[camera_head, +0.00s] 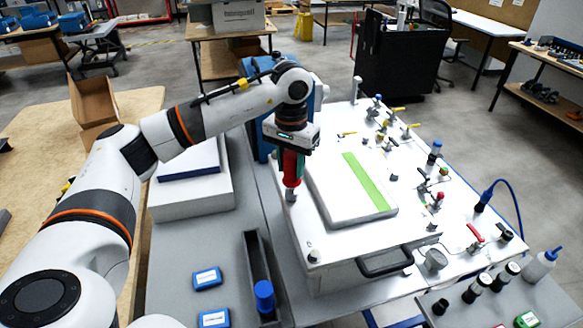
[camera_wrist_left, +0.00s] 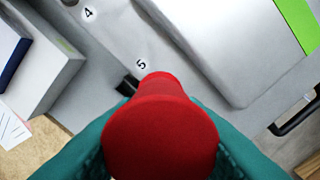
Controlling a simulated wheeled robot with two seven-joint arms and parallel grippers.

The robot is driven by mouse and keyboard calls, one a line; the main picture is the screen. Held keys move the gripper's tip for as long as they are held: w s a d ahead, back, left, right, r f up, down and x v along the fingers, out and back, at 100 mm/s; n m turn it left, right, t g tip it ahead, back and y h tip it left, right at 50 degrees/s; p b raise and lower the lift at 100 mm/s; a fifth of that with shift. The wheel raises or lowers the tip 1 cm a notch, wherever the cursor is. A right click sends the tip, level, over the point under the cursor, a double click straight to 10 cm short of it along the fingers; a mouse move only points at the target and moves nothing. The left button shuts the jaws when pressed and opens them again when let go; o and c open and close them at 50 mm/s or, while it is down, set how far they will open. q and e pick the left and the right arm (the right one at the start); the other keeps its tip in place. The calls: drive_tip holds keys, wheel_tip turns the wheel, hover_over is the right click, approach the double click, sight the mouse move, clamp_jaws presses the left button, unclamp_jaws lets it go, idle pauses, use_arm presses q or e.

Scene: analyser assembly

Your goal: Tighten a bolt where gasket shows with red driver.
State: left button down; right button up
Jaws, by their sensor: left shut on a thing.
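The red driver (camera_head: 291,178) is upright in my left gripper (camera_head: 291,152), which is shut on it. Its lower end is at the left edge of the white analyser lid (camera_head: 310,233); whether it touches a bolt there cannot be told. In the left wrist view the driver's red end (camera_wrist_left: 160,135) fills the lower middle, between the teal fingers. The numbers 4 and 5 are on the lid, with 5 just beyond the driver. A bolt (camera_head: 314,256) stands at the lid's front left corner. I cannot make out any gasket. My right gripper is not in view.
A raised white cover with a green stripe (camera_head: 368,183) lies right of the driver. A black handle (camera_head: 386,265) juts from the front. A black holder with a blue-topped tool (camera_head: 264,297) stands front left. Valves and fittings crowd the right side.

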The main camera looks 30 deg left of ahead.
use_arm(q)
drive_tip(key=m+b, duration=0.1)
drive_tip(key=m, duration=0.3)
drive_tip(key=c, duration=1.1)
unclamp_jaws()
drive_tip(key=shift+o, duration=0.2)
